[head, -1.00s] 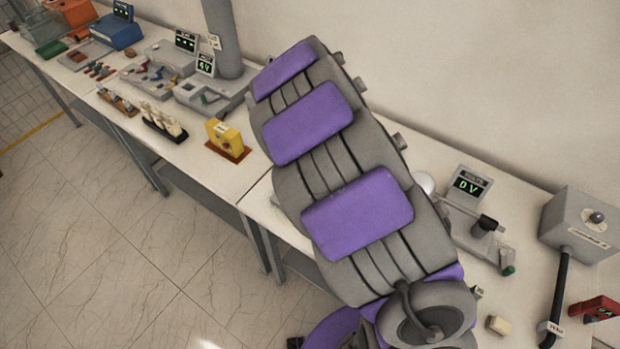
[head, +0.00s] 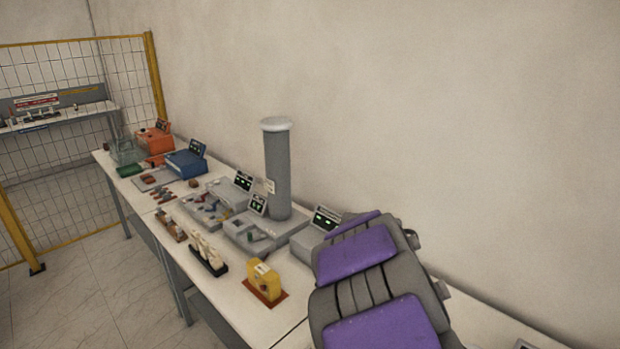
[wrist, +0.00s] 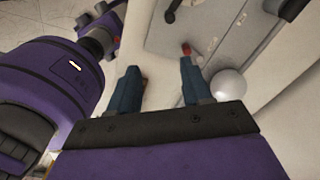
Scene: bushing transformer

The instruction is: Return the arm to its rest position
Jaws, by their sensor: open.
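My gripper (wrist: 160,82) shows in the wrist view with its two blue-grey fingers apart and nothing between them. My purple and grey arm is folded at the lower right of the head view, over the bench. My gripper is not seen in the head view. A purple part of my own body fills the left of the wrist view.
A long white bench (head: 215,303) runs along the wall, bearing a grey column (head: 278,172), a yellow device (head: 265,281), a blue box (head: 185,163) and an orange box (head: 154,141). A yellow-framed mesh fence (head: 70,70) stands at the far left. The tiled floor (head: 80,300) before the bench is clear.

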